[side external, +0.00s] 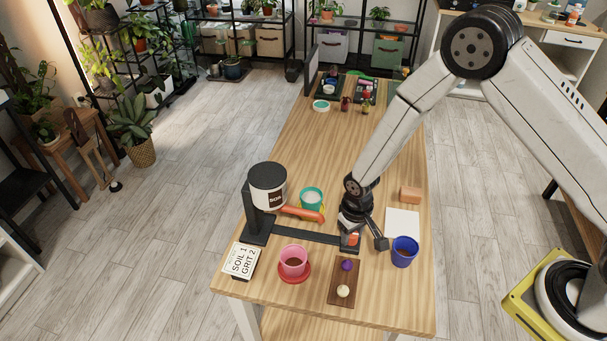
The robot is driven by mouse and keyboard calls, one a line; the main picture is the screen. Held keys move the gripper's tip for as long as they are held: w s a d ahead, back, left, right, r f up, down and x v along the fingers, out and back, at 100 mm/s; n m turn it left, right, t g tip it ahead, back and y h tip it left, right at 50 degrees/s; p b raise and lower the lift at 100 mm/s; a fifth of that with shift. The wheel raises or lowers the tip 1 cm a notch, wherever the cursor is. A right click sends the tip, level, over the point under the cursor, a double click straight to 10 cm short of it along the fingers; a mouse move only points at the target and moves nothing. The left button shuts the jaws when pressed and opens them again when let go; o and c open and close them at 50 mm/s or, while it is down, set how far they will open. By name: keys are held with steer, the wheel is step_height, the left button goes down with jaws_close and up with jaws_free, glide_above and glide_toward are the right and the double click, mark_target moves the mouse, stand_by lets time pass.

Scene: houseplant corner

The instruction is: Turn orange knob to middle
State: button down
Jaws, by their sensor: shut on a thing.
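A small orange knob (352,239) shows at the right end of a flat black bar (310,236) on the wooden table. My gripper (353,234) points down over it and is shut on the knob. The fingers partly hide the knob, so its exact angle cannot be told. The bar runs left to the black stand of a soil dispenser (268,187), a black and white drum with a label. An orange spout or lever (303,214) reaches right from under the drum.
A pink pot on a red saucer (293,279), a brown board (333,296) with a purple and a white ball, and a blue cup (405,250) stand close by. A "SOIL 1 GRIT 2" sign (241,260) is front left. The mid-table is mostly clear.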

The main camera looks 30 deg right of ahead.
stand_by(0.4)
steer(key=shift+c, duration=1.3)
jaws_free()
steer(key=shift+r, duration=0.1)
steer(key=shift+r, duration=3.8)
steer(key=shift+r, duration=0.1)
